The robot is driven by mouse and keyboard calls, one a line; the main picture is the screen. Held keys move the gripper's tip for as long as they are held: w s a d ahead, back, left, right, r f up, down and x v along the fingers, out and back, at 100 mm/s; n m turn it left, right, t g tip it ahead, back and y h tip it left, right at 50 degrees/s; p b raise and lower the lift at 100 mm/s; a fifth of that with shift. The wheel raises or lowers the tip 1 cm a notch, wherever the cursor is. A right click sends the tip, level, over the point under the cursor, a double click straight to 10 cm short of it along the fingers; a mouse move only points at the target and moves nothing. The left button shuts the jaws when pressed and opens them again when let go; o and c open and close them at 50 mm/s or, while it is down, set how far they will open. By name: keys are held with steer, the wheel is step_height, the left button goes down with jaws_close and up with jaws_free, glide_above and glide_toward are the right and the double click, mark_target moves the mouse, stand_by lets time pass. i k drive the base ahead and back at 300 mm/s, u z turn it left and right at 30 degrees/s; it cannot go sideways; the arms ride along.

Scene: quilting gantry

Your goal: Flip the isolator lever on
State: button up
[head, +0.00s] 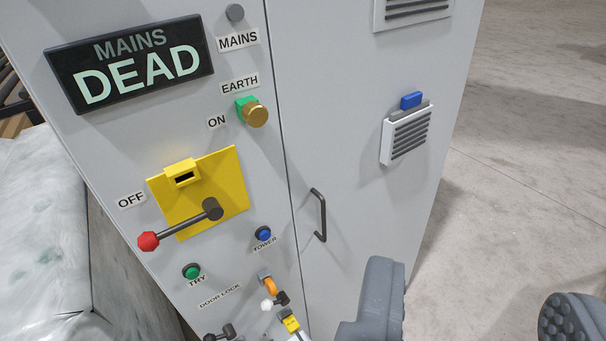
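The isolator lever (182,226) is a dark rod with a red knob on a grey pivot, mounted on a yellow plate (222,180) on the grey cabinet. It points left and slightly down, with the knob just below the OFF label (131,200). The ON label (217,121) is above the plate. A yellow slotted tab (182,173) sticks out at the plate's upper left. My gripper (472,305) is open at the bottom right, with its two grey fingers wide apart. Nothing shows between them, and it is well right of the lever.
A display (130,65) reads MAINS DEAD. A brass knob (256,115) sits by the EARTH label. Blue (263,234) and green (191,271) buttons and door-lock parts (269,285) lie below the lever. A door handle (319,215) sticks out. Wrapped fabric (40,220) stands left; bare floor is right.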

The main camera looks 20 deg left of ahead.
mark_target(149, 241)
steer(key=u, duration=1.6)
steer(key=k, duration=1.2)
steer(key=z, duration=0.5)
steer(key=i, duration=1)
steer(key=u, duration=0.05)
